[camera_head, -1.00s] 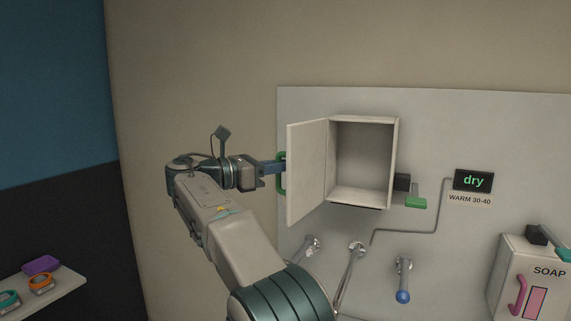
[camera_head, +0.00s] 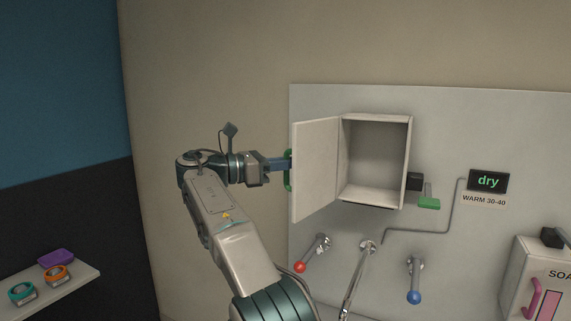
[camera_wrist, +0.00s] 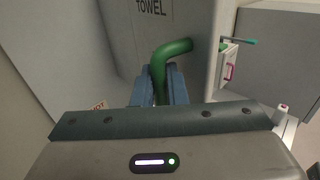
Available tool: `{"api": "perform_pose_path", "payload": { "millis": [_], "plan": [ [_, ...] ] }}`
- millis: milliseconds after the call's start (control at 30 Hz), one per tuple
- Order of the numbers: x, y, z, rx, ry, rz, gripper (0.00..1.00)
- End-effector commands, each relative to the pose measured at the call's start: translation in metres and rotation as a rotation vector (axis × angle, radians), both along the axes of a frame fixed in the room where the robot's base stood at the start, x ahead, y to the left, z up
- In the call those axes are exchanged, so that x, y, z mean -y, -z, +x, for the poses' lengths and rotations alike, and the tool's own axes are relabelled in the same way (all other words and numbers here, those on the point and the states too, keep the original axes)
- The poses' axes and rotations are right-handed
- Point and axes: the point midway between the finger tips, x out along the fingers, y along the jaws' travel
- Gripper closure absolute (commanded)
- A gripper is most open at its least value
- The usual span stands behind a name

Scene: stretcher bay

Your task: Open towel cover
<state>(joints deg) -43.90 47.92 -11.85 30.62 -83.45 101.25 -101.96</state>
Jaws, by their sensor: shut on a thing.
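The towel cover (camera_head: 315,172) is a pale hinged door on a wall box (camera_head: 376,160). It stands swung wide open to the left, and the box inside looks empty. The green handle (camera_head: 288,171) is on the cover's outer face. My gripper (camera_head: 281,165) is at the cover's left edge, shut on this handle. In the wrist view, the blue fingers of my gripper (camera_wrist: 160,88) close around the green handle (camera_wrist: 172,49). The cover (camera_wrist: 170,28) with the word "TOWEL" is behind it. The fingers hide part of the handle.
Below are a red-knobbed tap (camera_head: 300,267), a spout (camera_head: 358,280) and a blue-knobbed tap (camera_head: 414,297). A shelf (camera_head: 75,289) holds coloured rings.

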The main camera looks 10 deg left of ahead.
Motion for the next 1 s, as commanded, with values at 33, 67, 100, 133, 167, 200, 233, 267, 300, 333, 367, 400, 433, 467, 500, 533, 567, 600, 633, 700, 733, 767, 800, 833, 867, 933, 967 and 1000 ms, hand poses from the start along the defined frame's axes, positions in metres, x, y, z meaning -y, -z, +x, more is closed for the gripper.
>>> {"api": "perform_pose_path", "payload": {
  "millis": [33, 67, 100, 133, 167, 200, 233, 267, 300, 333, 367, 400, 433, 467, 500, 533, 567, 600, 633, 700, 733, 767, 800, 833, 867, 933, 967, 1000],
  "plan": [
    [0.0007, 0.0006, 0.0004, -0.002, 0.001, -0.001, 1.00],
    [0.0007, 0.0006, 0.0004, -0.002, 0.001, -0.001, 1.00],
    [0.0007, 0.0006, 0.0004, -0.002, 0.001, -0.001, 1.00],
    [0.0008, 0.0006, 0.0005, -0.002, 0.001, -0.001, 1.00],
    [0.0008, 0.0006, 0.0005, -0.002, 0.001, -0.001, 0.82],
    [0.0007, 0.0006, 0.0004, -0.002, 0.001, -0.001, 0.82],
    [0.0007, 0.0005, 0.0004, -0.002, 0.001, -0.001, 0.82],
    [0.0007, 0.0005, 0.0004, -0.002, 0.001, -0.001, 0.82],
    [0.0006, 0.0004, 0.0004, -0.002, 0.001, -0.001, 0.82],
    [0.0005, 0.0004, 0.0004, -0.001, 0.001, 0.000, 0.82],
    [0.0005, 0.0003, 0.0004, -0.001, 0.001, 0.000, 0.82],
    [0.0001, 0.0003, 0.0002, -0.001, 0.000, 0.000, 0.82],
    [-0.0002, 0.0002, 0.0000, -0.001, -0.001, 0.000, 0.82],
    [-0.0004, 0.0002, -0.0001, -0.001, -0.001, 0.000, 0.82],
    [-0.0005, 0.0002, -0.0001, -0.001, -0.002, 0.000, 0.82],
    [-0.0006, 0.0001, -0.0002, -0.001, -0.002, 0.000, 0.82],
    [-0.0006, 0.0001, -0.0002, -0.001, -0.002, 0.000, 0.82],
    [-0.0004, 0.0001, -0.0002, -0.001, -0.002, 0.000, 0.82],
    [-0.0003, 0.0000, -0.0003, -0.001, -0.002, 0.000, 0.82],
    [0.0003, -0.0001, -0.0004, -0.001, -0.004, 0.000, 0.82],
    [0.0008, 0.0000, -0.0004, -0.002, -0.005, -0.001, 0.82],
    [0.0014, 0.0001, -0.0004, -0.002, -0.006, -0.001, 0.82],
    [0.0021, 0.0000, -0.0008, -0.002, -0.010, -0.001, 0.82],
    [0.0028, 0.0001, -0.0011, -0.002, -0.013, 0.000, 0.82],
    [0.0035, -0.0003, -0.0016, -0.001, -0.016, 0.000, 0.82],
    [0.0058, -0.0001, -0.0027, -0.002, -0.026, 0.000, 0.82],
    [0.0071, -0.0003, -0.0033, -0.001, -0.030, 0.000, 0.82],
    [0.0085, 0.0001, -0.0038, -0.002, -0.038, -0.001, 0.82]
  ]
}}
